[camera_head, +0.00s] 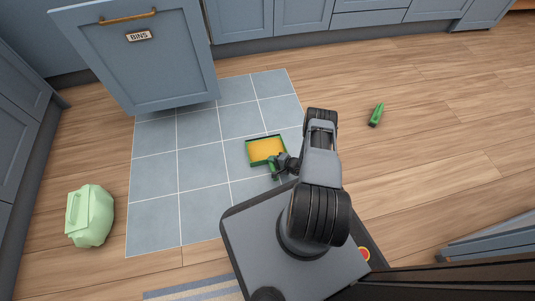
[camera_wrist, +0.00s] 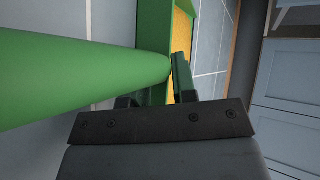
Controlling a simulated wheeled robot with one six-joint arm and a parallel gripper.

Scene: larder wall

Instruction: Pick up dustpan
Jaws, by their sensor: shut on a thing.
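The dustpan (camera_head: 260,149) is green with a yellow-orange inside. In the head view it is over the blue tiled floor patch, just beyond my base. My gripper (camera_head: 274,165) is at its near side, shut on its green handle. In the wrist view the thick green handle (camera_wrist: 70,80) runs in from the left to my gripper (camera_wrist: 158,98), and the pan's yellow inside (camera_wrist: 181,35) shows beyond. I cannot tell whether the dustpan touches the floor.
A small green object (camera_head: 376,115) lies on the wood floor to the right. A pale green container (camera_head: 90,216) stands at the left. A blue front labelled BINS (camera_head: 139,36) stands out from the cabinets at upper left. Wood floor at right is mostly clear.

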